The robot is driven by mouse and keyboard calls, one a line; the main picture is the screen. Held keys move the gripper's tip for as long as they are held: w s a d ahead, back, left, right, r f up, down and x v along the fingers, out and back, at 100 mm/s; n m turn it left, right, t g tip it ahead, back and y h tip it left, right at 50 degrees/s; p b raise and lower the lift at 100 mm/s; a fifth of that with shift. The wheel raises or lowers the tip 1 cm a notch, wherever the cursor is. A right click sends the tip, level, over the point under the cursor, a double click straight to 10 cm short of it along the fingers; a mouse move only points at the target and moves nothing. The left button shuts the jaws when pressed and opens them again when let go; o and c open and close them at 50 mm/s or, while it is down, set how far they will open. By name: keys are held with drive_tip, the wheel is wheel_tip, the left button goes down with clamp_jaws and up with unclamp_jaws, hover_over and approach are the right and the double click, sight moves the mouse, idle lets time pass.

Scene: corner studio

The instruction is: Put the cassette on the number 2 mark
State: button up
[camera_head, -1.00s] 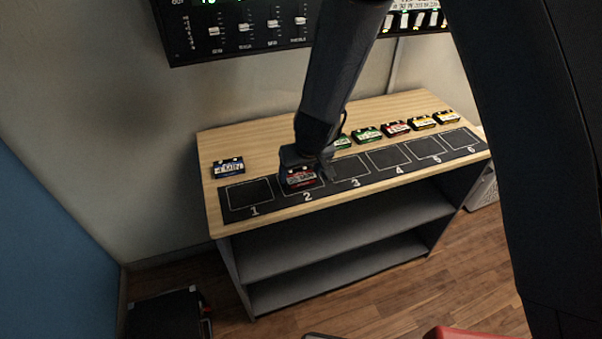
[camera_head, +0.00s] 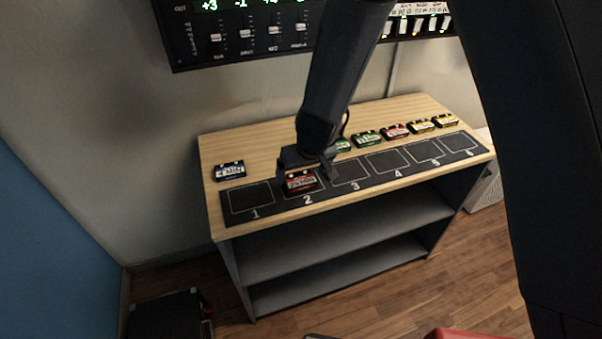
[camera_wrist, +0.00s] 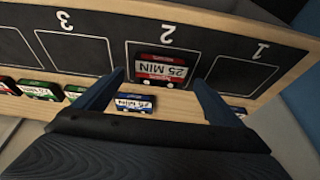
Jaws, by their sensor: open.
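A red cassette (camera_head: 301,183) labelled 25 MIN lies over the square marked 2 on the black strip (camera_head: 321,190). In the wrist view the red cassette (camera_wrist: 161,70) appears flat inside that outline, towards its shelf-back side. My gripper (camera_head: 308,169) is right above and behind it. In the wrist view my gripper (camera_wrist: 158,78) is open, with one finger to each side of the red cassette and visible gaps between. Part of the square's outline is hidden by the cassette and gripper in the head view.
Blue cassettes (camera_head: 230,170) (camera_wrist: 133,103), green ones (camera_head: 367,138), a red one (camera_head: 396,131) and yellow ones (camera_head: 420,124) lie along the back of the wooden shelf top (camera_head: 262,148). Squares 1, 3 and the others are bare. A mixer panel hangs on the wall above.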

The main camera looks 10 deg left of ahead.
drive_tip(key=p+v, duration=0.6)
drive_tip(key=v, duration=0.4)
drive_tip(key=s+d+r+m, duration=0.1)
drive_tip(key=d+r, duration=0.3)
drive_tip(key=d, duration=0.3)
drive_tip(key=s+d+r+m, duration=0.1)
drive_tip(key=d+r+m, duration=0.1)
drive_tip(key=d+r, duration=0.35)
drive_tip(key=s+d+r+m+h, duration=0.1)
drive_tip(key=s+d, duration=0.4)
drive_tip(key=d, duration=0.4)
drive_tip(key=s+d+r+m+g+h, duration=0.1)
drive_tip(key=s+d+r+m, duration=0.1)
drive_tip(key=s+d, duration=0.3)
drive_tip(key=d, duration=0.3)
drive_tip(key=shift+d+r, duration=0.3)
drive_tip(key=shift+d, duration=0.05)
drive_tip(key=shift+s, duration=0.15)
